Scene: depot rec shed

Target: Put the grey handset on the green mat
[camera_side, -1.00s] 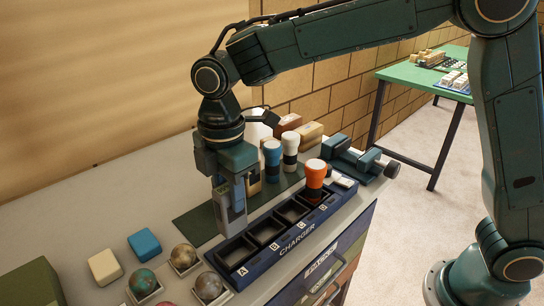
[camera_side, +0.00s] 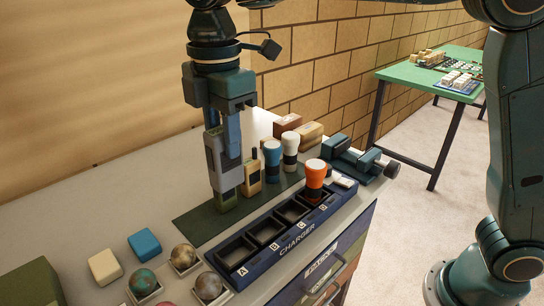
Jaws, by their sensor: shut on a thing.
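The grey handset (camera_side: 229,179) is upright between the fingers of my gripper (camera_side: 222,146), which is shut on it. Its lower end is over the green mat (camera_side: 197,222), behind the charger. I cannot tell whether that end touches the mat or hangs just above it. The fingers hide much of the handset's upper part. A tan handset (camera_side: 251,177) with a dark antenna stands upright just to the right of my gripper.
The blue charger (camera_side: 283,257) is in front, slots A to C empty. Balls in trays (camera_side: 184,258), a cream block (camera_side: 104,266) and blue block (camera_side: 145,244) lie front left.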

